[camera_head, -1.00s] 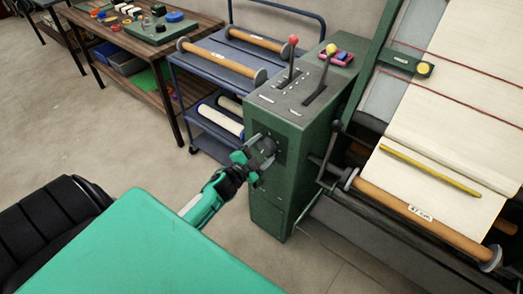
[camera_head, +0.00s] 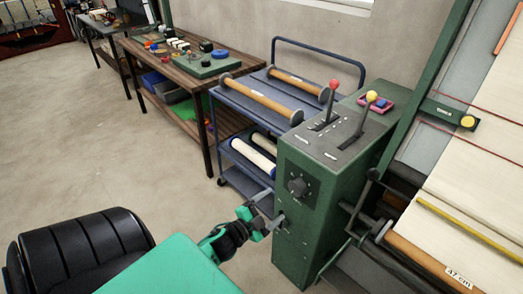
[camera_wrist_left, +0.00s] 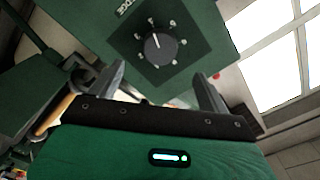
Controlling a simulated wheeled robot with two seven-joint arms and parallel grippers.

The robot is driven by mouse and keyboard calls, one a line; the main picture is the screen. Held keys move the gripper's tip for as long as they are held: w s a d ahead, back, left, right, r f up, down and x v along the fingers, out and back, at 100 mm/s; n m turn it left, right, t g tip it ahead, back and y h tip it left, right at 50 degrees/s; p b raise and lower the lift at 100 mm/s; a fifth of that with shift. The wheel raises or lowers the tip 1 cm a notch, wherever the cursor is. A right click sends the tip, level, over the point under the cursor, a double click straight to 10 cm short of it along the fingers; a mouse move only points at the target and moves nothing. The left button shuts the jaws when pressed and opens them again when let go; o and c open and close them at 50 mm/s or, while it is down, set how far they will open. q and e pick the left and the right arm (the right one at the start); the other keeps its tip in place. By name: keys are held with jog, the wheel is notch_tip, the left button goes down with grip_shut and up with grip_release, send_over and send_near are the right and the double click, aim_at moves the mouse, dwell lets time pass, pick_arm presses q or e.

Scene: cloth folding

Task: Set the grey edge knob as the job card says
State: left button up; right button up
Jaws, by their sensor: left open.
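The grey edge knob (camera_head: 297,185) is a dark round dial on a black plate on the side of the green control box (camera_head: 310,220). In the left wrist view the knob (camera_wrist_left: 161,49) has a white pointer line and several marks around it; the marks are too small to read surely. Part of a label, "DGE", shows upside down by the plate. My left gripper (camera_head: 272,213) is open and empty, below and left of the knob in the head view, apart from it. Its fingers (camera_wrist_left: 157,80) show below the knob in the wrist view. I cannot make out a job card. My right gripper is not in view.
A blue cart (camera_head: 235,100) with rollers stands behind. The cloth machine, right, carries a "47 cm" tag (camera_head: 459,274).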

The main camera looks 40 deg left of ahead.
pick_arm(q)
jog(key=s+d+f+n+g+y+p, duration=0.1)
jog(key=s+f+n+g, duration=0.45)
jog(key=f, duration=1.05)
jog(key=s+d+f+g+y, duration=0.1)
jog(key=s+f+g, duration=0.2)
jog(key=s+f, duration=0.95)
jog(key=s+d+f+n+g, duration=0.1)
jog(key=s+d+f+g, duration=0.3)
jog(key=s+f, duration=0.6)
jog(key=s+d+f+n+g+p, duration=0.1)
jog(key=s+d+f+g, duration=0.3)
jog(key=s+f, duration=0.7)
jog(key=shift+s+d+n, duration=0.45)
jog(key=shift+s+d, duration=0.05)
jog(key=shift+s, duration=0.65)
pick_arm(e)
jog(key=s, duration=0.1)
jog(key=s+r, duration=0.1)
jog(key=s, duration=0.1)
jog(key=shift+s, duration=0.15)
pick_arm(q)
jog(key=shift+f+g, duration=0.1)
jog(key=shift+g, duration=0.15)
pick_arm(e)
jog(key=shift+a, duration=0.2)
